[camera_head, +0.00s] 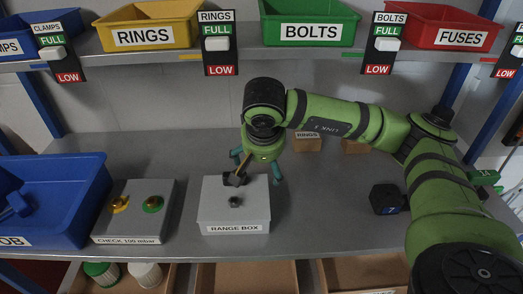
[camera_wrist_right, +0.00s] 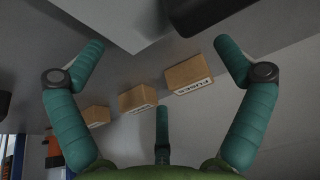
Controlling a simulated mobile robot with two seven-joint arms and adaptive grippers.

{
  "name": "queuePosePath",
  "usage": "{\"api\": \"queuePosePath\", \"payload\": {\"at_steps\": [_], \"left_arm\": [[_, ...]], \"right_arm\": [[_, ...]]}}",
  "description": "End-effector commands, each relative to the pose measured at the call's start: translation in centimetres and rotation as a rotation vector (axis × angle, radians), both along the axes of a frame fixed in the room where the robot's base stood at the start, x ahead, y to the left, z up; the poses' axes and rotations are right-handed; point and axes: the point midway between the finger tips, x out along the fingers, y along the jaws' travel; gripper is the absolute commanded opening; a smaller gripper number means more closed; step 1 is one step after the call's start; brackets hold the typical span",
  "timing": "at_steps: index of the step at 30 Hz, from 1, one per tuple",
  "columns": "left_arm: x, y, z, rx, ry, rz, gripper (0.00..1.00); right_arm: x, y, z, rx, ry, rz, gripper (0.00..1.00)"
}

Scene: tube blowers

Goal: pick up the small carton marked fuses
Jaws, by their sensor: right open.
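The small carton marked FUSES (camera_wrist_right: 188,76) is a brown box in the right wrist view, its label upside down, between the spread fingers and closer to the right-hand one. I cannot make it out for sure in the head view. My right gripper (camera_head: 257,168) is open and empty above the back edge of the grey range box; its teal fingers also show in the right wrist view (camera_wrist_right: 160,62), apart from the carton. My left gripper is not in view.
Two more cartons (camera_wrist_right: 138,98) (camera_wrist_right: 97,116) stand in line beside it. The range box (camera_head: 252,208) with a dark lever is under my right gripper. A dark cube (camera_head: 385,198) is at right, a blue bin (camera_head: 92,190) at left. Labelled bins fill the upper shelf.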

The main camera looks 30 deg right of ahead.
Motion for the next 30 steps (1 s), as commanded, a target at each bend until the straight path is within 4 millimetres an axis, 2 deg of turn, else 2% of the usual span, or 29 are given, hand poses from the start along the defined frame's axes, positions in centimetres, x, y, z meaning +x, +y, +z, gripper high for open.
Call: {"api": "queuePosePath", "payload": {"at_steps": [1, 3, 7, 18, 26, 30], "left_arm": [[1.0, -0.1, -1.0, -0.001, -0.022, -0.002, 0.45], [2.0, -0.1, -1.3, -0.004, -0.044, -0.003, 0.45], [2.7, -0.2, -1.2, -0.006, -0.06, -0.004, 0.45], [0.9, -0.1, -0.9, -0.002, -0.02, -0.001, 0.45], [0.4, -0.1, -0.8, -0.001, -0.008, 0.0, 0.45], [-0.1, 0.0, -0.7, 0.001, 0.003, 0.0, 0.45]], "right_arm": [[0.0, 0.0, -1.3, 0.001, -0.001, 0.0, 1.0], [0.0, 0.0, -1.9, 0.001, -0.001, 0.0, 1.0], [0.3, -0.2, -2.1, 0.001, -0.001, -0.001, 1.0], [5.4, -3.5, -1.9, 0.001, 0.001, -0.003, 1.0], [6.9, -4.4, -1.9, 0.001, 0.0, -0.002, 1.0], [8.6, -5.5, -1.9, 0.002, 0.0, -0.004, 1.0]]}}
